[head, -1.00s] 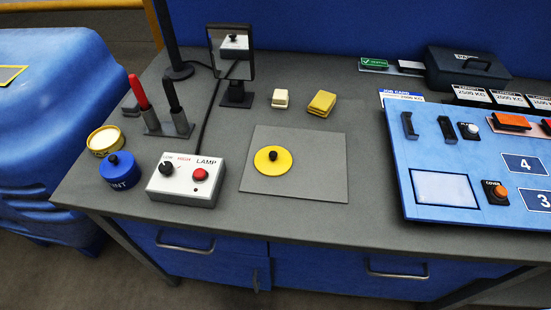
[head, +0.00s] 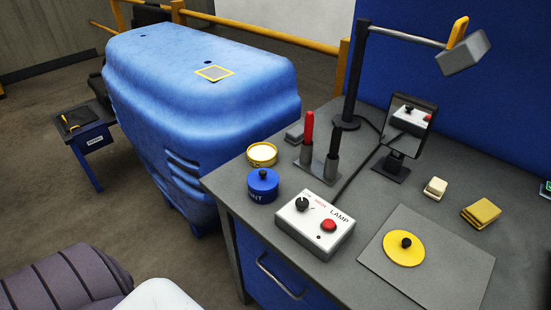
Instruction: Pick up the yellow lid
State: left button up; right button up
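The yellow lid (head: 404,249) is a flat round disc with a black knob in its middle. It lies flat on a grey mat (head: 462,270) on the workbench, at the lower right of the head view. Nothing touches it from above. Neither of my grippers shows in the head view. A grey ribbed shape and a white rounded shape at the lower left look like parts of my own arm.
A lamp control box (head: 315,226) stands left of the mat. Beyond are a blue tin (head: 263,187), a yellow-rimmed tin (head: 262,154), a pen holder (head: 318,168), a mirror (head: 408,124) and yellow cloths (head: 481,212). A large blue housing (head: 200,85) stands left of the bench.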

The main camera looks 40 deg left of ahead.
aim_at(402, 247)
jog(key=k+l+u, duration=0.2)
jog(key=l+u, duration=0.25)
jog(key=k+l+u, duration=0.2)
jog(key=u, duration=0.2)
